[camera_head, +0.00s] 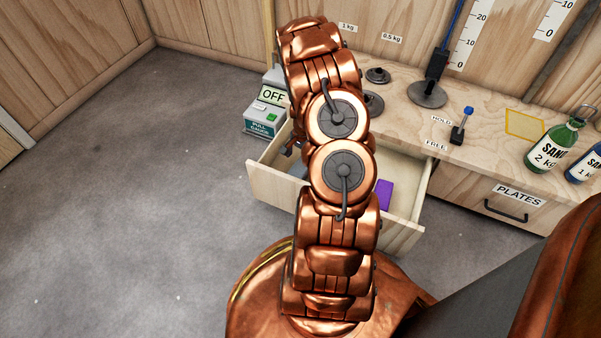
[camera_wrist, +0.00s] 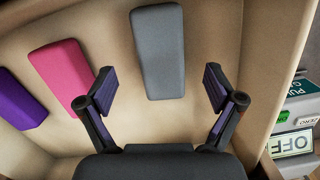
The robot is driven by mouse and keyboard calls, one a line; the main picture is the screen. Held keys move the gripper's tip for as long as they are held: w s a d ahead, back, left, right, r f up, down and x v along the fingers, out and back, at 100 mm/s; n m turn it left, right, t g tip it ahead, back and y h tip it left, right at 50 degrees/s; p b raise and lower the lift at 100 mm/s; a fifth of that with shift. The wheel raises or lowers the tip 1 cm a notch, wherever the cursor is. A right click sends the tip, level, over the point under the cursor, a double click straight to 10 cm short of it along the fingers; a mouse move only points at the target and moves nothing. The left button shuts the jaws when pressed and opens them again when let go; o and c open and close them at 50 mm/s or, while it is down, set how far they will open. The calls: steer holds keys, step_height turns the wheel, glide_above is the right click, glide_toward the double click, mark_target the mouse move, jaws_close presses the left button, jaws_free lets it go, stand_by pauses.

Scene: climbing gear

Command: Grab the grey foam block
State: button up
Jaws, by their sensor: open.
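The grey foam block (camera_wrist: 160,52) lies in the open drawer, long and flat, in the upper middle of the wrist view. My gripper (camera_wrist: 160,92) is open above the drawer, its two fingers spread wide to the left and right of the block's lower end in the picture. Nothing is between the pads that I can see being held. In the head view my copper arm covers most of the drawer; a small grey patch (camera_head: 298,168) beside the arm may be the block, and my gripper is mostly hidden behind the arm.
A pink block (camera_wrist: 62,74) and a purple block (camera_wrist: 20,101) lie left of the grey one. The drawer's wall (camera_head: 272,183) surrounds them. A box marked OFF (camera_head: 266,118) stands close by. The bench top holds weights (camera_head: 428,95) and a green sand bottle (camera_head: 552,148).

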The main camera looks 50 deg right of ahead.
mark_target(299, 170)
steer(key=shift+f+b, duration=1.45)
steer(key=shift+f, duration=1.2)
steer(key=shift+r, duration=0.1)
steer(key=shift+c, duration=0.2)
steer(key=c, duration=1.2)
